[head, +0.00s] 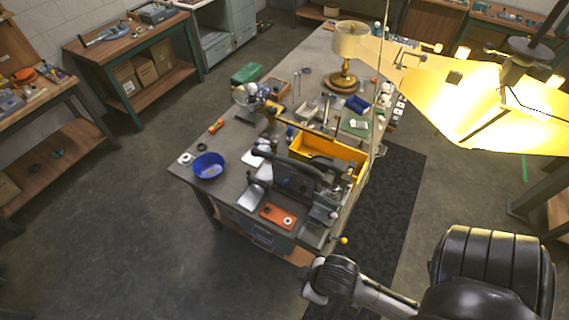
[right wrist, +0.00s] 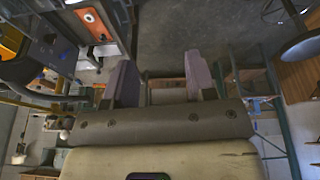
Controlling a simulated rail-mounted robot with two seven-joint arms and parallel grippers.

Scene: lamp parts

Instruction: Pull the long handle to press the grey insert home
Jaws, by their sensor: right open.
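A dark press (head: 298,182) stands at the near end of the workbench. A long black handle (head: 285,160) runs across its top, raised and slanting. An orange plate (head: 271,211) lies at the press's front, with a small pale round piece (head: 287,221) on it; I cannot tell whether this is the grey insert or how deep it sits. The plate also shows in the right wrist view (right wrist: 103,50). My right gripper (right wrist: 160,82) is open and empty, its two fingers apart, clear of the press and plate. My left gripper is not in view.
A blue bowl (head: 208,166) and a yellow bin (head: 328,150) sit on the bench near the press. A lit brass lamp (head: 345,75) stands farther back. The floor left of the bench is clear.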

